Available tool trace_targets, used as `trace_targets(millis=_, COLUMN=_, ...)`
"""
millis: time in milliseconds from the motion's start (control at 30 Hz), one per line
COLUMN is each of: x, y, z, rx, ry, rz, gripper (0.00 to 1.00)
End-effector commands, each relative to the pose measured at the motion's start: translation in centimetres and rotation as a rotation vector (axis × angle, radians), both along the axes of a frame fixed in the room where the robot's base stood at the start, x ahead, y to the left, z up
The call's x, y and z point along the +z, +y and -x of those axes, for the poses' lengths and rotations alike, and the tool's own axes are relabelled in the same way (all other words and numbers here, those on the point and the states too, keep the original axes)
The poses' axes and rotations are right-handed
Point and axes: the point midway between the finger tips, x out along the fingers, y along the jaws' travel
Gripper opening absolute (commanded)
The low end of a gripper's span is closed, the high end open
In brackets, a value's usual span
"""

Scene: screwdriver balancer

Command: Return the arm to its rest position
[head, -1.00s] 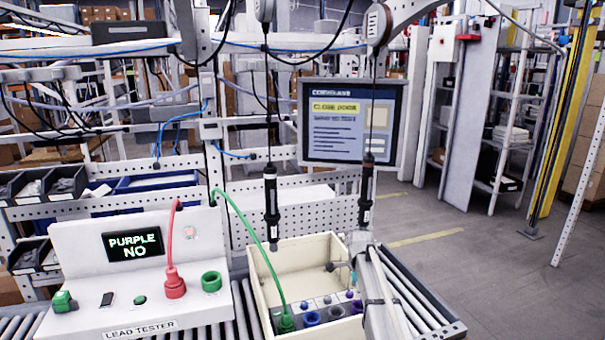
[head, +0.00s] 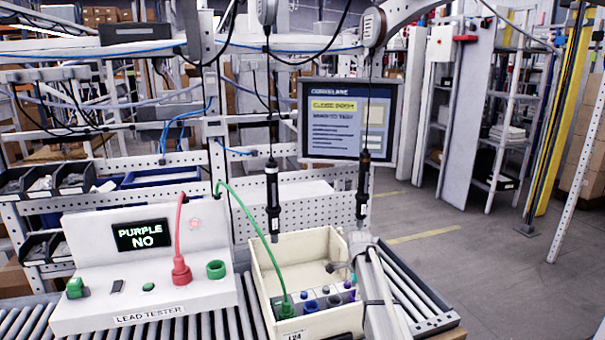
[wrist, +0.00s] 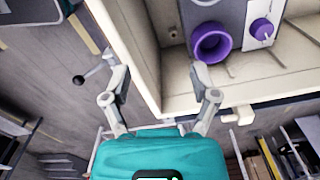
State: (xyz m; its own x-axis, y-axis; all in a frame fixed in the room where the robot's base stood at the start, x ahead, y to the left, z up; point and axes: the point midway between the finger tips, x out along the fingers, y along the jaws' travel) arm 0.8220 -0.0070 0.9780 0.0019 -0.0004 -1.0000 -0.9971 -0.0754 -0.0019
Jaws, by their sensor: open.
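My gripper (wrist: 158,82) is open in the wrist view, its two pale fingers spread apart with nothing between them. It is over the edge of a cream box, with a purple ring socket (wrist: 211,43) and a smaller purple knob (wrist: 261,31) inside the box beyond the fingers. In the head view my pale arm crosses the right side of the cream box (head: 262,290), and the gripper is small and partly hidden there.
A lead tester (head: 75,318) reading "PURPLE NO" stands left of the box. A red lead (head: 181,270) and a green lead (head: 240,215) rise nearby. Two hanging screwdrivers (head: 272,200) (head: 363,190) are above the box. A screen (head: 348,120) stands behind. Open floor lies right.

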Motion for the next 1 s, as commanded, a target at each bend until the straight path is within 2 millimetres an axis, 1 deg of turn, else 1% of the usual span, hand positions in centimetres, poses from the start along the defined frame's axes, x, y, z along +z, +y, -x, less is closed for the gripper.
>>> trace_targets(millis=333, x=0.0, y=0.1, z=2.1, rx=0.108, ry=-0.006, rz=0.001, gripper=0.76)
trace_targets(millis=567, x=0.0, y=0.2, z=4.6, rx=0.242, ry=-0.012, rz=0.002, gripper=0.76)
trace_targets(millis=667, x=0.0, y=0.3, z=6.1, rx=0.326, ry=-0.015, rz=0.003, gripper=0.76)
trace_targets(millis=767, x=0.0, y=0.4, z=8.2, rx=0.435, ry=-0.02, rz=0.005, gripper=0.76)
trace_targets(millis=1000, x=0.0, y=0.5, z=14.0, rx=0.761, ry=-0.035, rz=0.015, gripper=0.76)
